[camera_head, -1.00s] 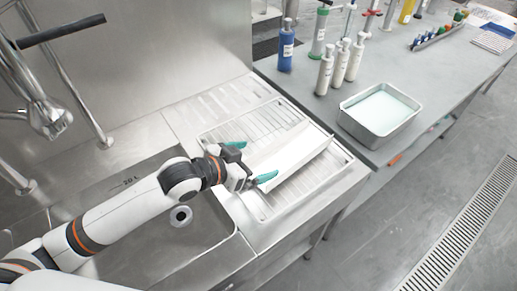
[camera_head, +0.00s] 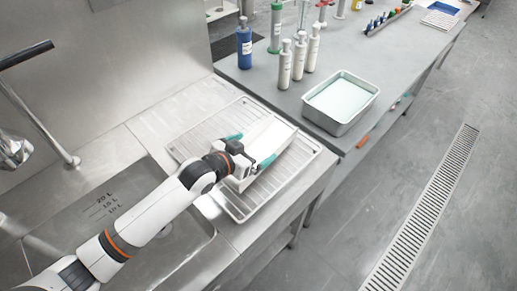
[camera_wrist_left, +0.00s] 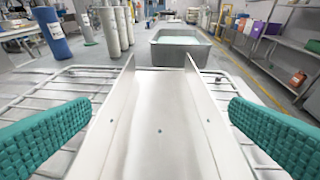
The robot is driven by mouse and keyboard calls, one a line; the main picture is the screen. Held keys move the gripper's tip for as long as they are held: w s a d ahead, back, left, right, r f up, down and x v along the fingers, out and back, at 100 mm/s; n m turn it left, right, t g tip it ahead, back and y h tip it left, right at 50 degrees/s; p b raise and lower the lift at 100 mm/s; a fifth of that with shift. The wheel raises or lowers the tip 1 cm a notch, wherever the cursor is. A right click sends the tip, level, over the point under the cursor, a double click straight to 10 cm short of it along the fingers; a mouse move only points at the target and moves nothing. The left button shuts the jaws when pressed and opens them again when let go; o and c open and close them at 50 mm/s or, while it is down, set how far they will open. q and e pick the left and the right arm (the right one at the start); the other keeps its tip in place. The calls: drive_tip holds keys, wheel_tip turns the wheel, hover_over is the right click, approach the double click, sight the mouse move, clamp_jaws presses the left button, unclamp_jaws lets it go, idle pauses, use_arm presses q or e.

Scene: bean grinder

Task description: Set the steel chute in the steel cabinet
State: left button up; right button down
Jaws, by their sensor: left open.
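The steel chute (camera_head: 265,142) is a pale open channel with raised side walls, lying on a wire rack (camera_head: 246,207) beside the sink. My left gripper (camera_head: 250,149) is at the chute's near end, its teal fingers apart on either side of it. In the left wrist view the chute (camera_wrist_left: 158,130) runs away from the camera between the two open fingers, with a gap on each side. No steel cabinet can be made out in these frames. My right gripper is not in view.
A sink basin (camera_head: 120,215) lies left of the rack. On the grey counter (camera_head: 290,102) stand a metal tray of pale liquid (camera_head: 318,116), a blue bottle (camera_head: 244,48) and several pale bottles. Open floor (camera_head: 440,90) lies to the right.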

use_arm(q)
drive_tip(key=shift+w+d+f, duration=0.2)
drive_tip(key=shift+w+d, duration=0.05)
drive_tip(key=shift+w, duration=0.05)
drive_tip(key=shift+s, duration=0.1)
drive_tip(key=shift+c, duration=0.3)
drive_tip(key=c, duration=0.9)
drive_tip(key=shift+r, duration=0.15)
drive_tip(key=shift+c, duration=1)
